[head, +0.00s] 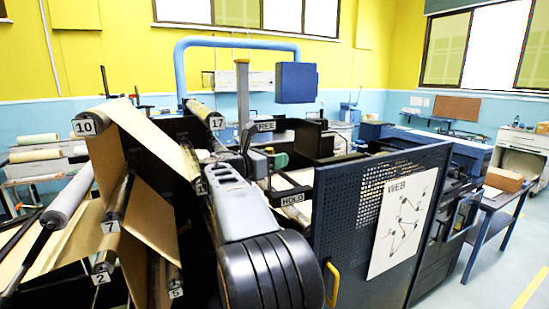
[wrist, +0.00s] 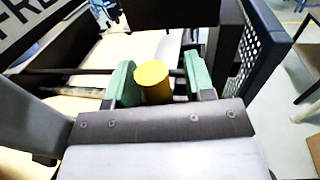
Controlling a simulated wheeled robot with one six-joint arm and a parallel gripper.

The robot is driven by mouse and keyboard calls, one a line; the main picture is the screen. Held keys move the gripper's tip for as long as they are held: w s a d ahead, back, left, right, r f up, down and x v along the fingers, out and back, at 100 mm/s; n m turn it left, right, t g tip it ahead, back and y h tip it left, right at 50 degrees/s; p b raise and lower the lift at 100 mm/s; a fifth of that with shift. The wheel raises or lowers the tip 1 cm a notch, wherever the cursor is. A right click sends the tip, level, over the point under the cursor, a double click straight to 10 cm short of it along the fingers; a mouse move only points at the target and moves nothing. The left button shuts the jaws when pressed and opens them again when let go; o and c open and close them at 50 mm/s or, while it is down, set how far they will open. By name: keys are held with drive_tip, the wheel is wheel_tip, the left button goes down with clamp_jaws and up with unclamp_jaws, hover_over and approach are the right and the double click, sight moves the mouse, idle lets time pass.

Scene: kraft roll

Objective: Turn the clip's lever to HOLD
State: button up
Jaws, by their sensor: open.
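The clip's lever shows in the wrist view as a round yellow knob (wrist: 153,80). My gripper (wrist: 158,82) is open, with one green finger pad on each side of the knob. The knob looks close to the left pad, with a visible gap to the right pad; I cannot tell whether it touches. In the head view my gripper (head: 276,160) is between the FREE label (head: 266,126) and the HOLD label (head: 292,200), nearer FREE. The knob is hidden there. The FREE label also shows in the wrist view (wrist: 30,38).
A dark perforated guard panel (head: 345,215) with a WEB diagram (head: 403,222) stands right of my arm. Brown kraft web (head: 150,135) runs over numbered rollers at left. Dark rods and frame walls surround the knob closely. Open floor lies at far right.

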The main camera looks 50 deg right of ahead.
drive_tip(key=shift+c, duration=0.4)
clamp_jaws()
